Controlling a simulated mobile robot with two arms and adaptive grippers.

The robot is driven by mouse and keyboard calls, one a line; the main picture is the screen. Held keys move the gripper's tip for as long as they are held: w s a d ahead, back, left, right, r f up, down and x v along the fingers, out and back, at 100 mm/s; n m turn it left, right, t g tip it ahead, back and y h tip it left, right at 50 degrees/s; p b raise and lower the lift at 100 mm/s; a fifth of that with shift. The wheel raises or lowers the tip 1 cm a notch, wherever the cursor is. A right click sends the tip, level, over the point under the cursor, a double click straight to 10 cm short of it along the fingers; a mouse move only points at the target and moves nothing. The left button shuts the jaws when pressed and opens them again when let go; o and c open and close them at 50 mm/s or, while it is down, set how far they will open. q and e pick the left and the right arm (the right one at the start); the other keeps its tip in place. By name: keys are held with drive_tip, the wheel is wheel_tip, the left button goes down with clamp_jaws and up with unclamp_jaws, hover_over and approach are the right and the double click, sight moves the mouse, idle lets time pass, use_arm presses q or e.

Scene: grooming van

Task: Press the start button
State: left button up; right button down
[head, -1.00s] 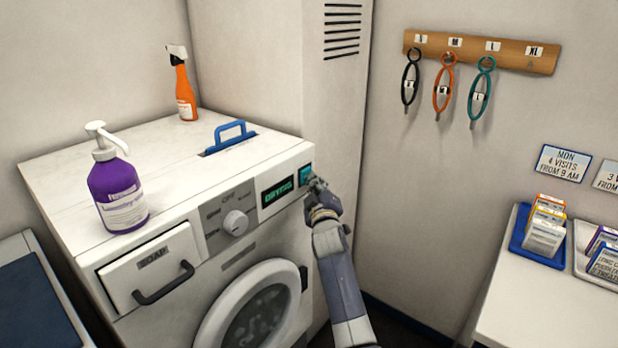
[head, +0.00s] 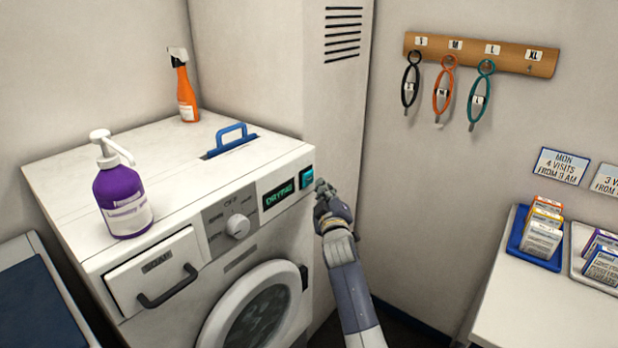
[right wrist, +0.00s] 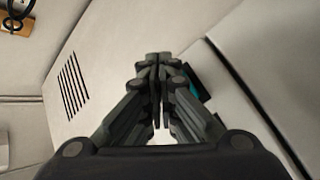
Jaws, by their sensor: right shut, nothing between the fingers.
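The start button (head: 307,177) is a teal square at the right end of the white washing machine's front panel. Left of it a dark display (head: 278,194) reads "DRYING" in green letters. My right gripper (head: 321,186) is shut and empty, just right of and slightly below the button, with a small gap between them. In the right wrist view the closed fingers (right wrist: 158,62) point at the machine, and a bit of the teal button (right wrist: 196,86) shows behind them, partly hidden. My left gripper is not in view.
The washing machine (head: 115,165) carries a purple pump bottle (head: 122,200), an orange spray bottle (head: 185,92) and a blue handle (head: 231,136). Its dial (head: 238,226) and door (head: 245,305) are on the front. A white table (head: 530,300) with trays stands at right.

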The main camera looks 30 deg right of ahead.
drive_tip(key=s, duration=0.1)
drive_tip(key=s+d+p, duration=0.1)
drive_tip(key=s+p, duration=0.1)
drive_tip(key=shift+s+d+r, duration=0.1)
drive_tip(key=shift+s+d, duration=0.2)
drive_tip(key=shift+s, duration=0.1)
idle(1.2)
